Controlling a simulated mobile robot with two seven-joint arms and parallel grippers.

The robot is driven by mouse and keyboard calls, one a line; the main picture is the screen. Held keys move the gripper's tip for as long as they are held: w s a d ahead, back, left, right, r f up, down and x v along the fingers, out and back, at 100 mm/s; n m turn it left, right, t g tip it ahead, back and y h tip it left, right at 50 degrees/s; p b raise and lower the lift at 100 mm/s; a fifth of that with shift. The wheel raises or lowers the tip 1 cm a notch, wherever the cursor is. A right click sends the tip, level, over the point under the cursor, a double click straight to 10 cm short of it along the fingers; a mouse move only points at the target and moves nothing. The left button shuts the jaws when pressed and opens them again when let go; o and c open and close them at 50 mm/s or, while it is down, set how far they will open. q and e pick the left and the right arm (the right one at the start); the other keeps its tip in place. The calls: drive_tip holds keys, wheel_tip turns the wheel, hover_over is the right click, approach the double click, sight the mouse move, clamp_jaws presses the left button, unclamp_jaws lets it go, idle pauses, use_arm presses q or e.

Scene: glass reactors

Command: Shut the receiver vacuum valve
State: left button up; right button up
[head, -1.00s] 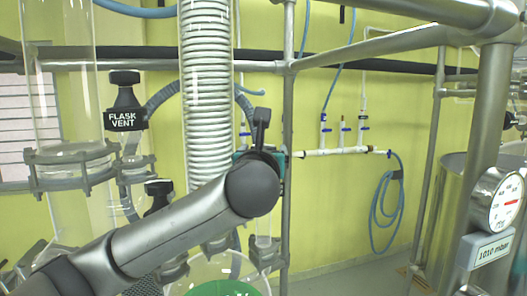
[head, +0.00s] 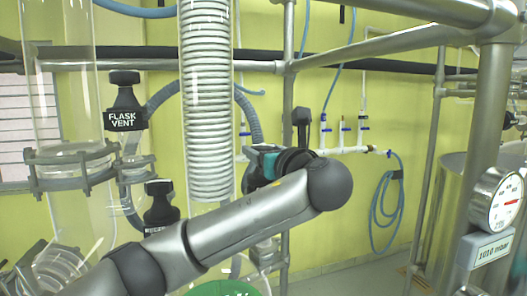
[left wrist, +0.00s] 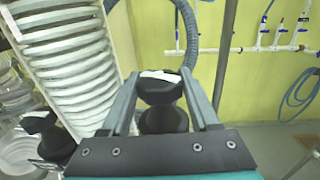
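In the left wrist view a black valve knob (left wrist: 160,88) with a white-topped label stands between the two fingers of my left gripper (left wrist: 162,76). I cannot read its label, so I cannot tell if it is the receiver vacuum valve. The fingers are spread, one on each side of the knob, with gaps beside its lower part. In the head view my left gripper (head: 249,178) is small and partly hidden by my own arm, and the knob there is hidden. My right gripper is in neither view.
A black valve (head: 160,205) with a partly hidden label and the FLASK VENT valve (head: 124,105) stand left of my arm. The glass coil column (head: 208,110) is close to my gripper. A steel upright (head: 287,90) and a gauge (head: 497,200) stand to the right.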

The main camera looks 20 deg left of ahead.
use_arm(q)
drive_tip(key=c, duration=0.7)
drive_tip(key=shift+o, duration=0.2)
drive_tip(key=m+t+h, duration=0.1)
drive_tip(key=m+h, duration=0.1)
drive_tip(key=m+t+h, duration=0.1)
drive_tip(key=h, duration=0.2)
drive_tip(key=shift+a+m+t, duration=0.15)
drive_tip(key=shift+m+t, duration=0.25)
drive_tip(key=m+t+h, duration=0.1)
drive_tip(key=m+h, duration=0.2)
drive_tip(key=h, duration=0.2)
drive_tip(key=shift+m+h, duration=0.8)
drive_tip(key=shift+h, duration=0.3)
drive_tip(key=o, duration=1.1)
drive_tip(key=shift+d+y, duration=0.2)
drive_tip(key=shift+y, duration=0.1)
